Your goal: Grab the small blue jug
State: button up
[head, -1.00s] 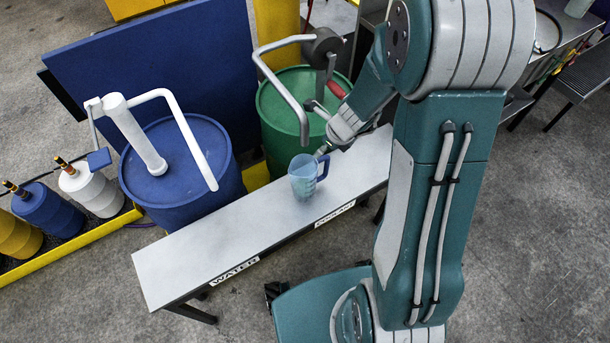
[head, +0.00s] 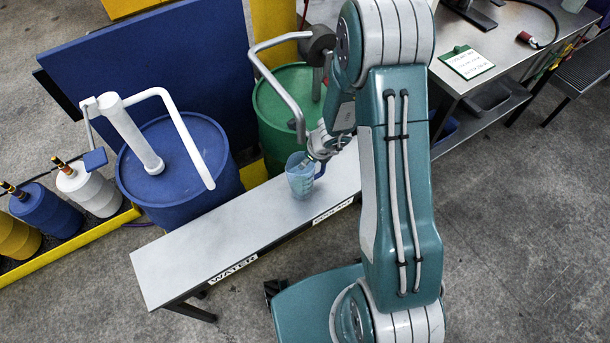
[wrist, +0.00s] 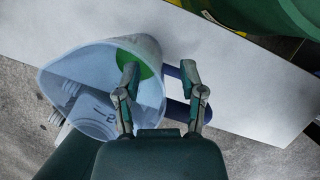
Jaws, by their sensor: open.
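The small blue jug (head: 300,180) stands upright on the grey bench, towards its right end. It is translucent, and its dark blue handle points right. My gripper (head: 316,158) is at the jug's rim on the handle side. In the wrist view the jug (wrist: 85,75) is on the left, with a green patch inside it. My gripper (wrist: 162,85) is open there. Its left finger overlaps the jug's mouth and its right finger is past the handle (wrist: 174,108), which shows between them. I cannot tell whether either finger touches the jug.
The bench (head: 200,250) carries WATER and second-label strips on its front edge. A blue barrel (head: 160,185) and a green barrel (head: 275,110) with pump spouts stand behind it. The bench's left part is clear. A metal table (head: 535,50) stands at the right.

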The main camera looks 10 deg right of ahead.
grip_shut()
dwell(0.4)
